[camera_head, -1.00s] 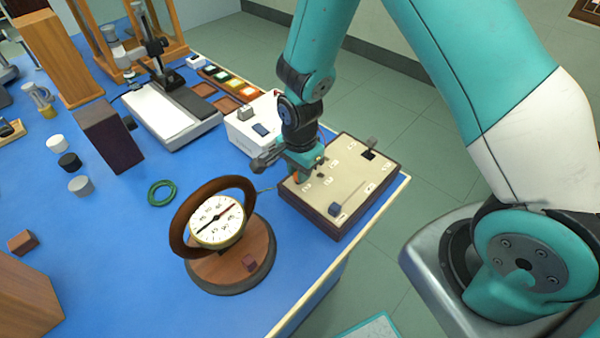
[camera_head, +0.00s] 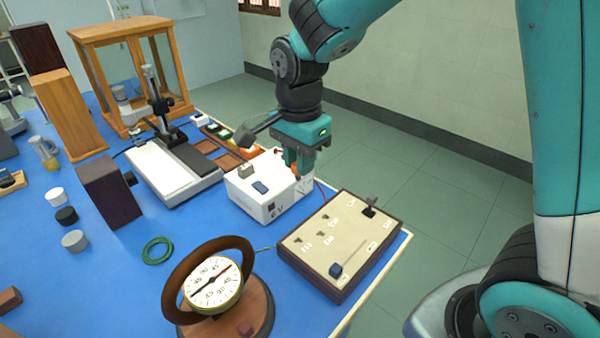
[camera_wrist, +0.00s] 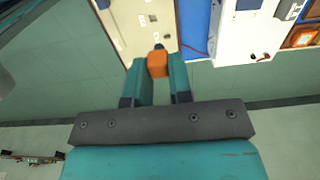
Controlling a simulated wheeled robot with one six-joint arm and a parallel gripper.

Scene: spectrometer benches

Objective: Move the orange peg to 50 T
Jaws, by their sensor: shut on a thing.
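The orange peg (camera_wrist: 158,64) is between the fingertips of my gripper (camera_wrist: 160,75) in the wrist view, with a dark tip beyond it. My gripper (camera_head: 303,172) is shut on the peg and held in the air above the beige-topped box. The beige-topped box (camera_head: 345,240) has a dark wooden rim, several small labelled sockets, a dark blue knob (camera_head: 336,271) at its front and a dark lever (camera_head: 370,205) at its right. The labels are too small to read surely.
A white power box (camera_head: 262,195) stands just behind and left of the beige-topped box. A green ring (camera_head: 158,250) lies on the blue table. A dark block (camera_head: 109,192) and a glass-sided wooden case (camera_head: 130,70) stand farther back. The table edge is close on the right.

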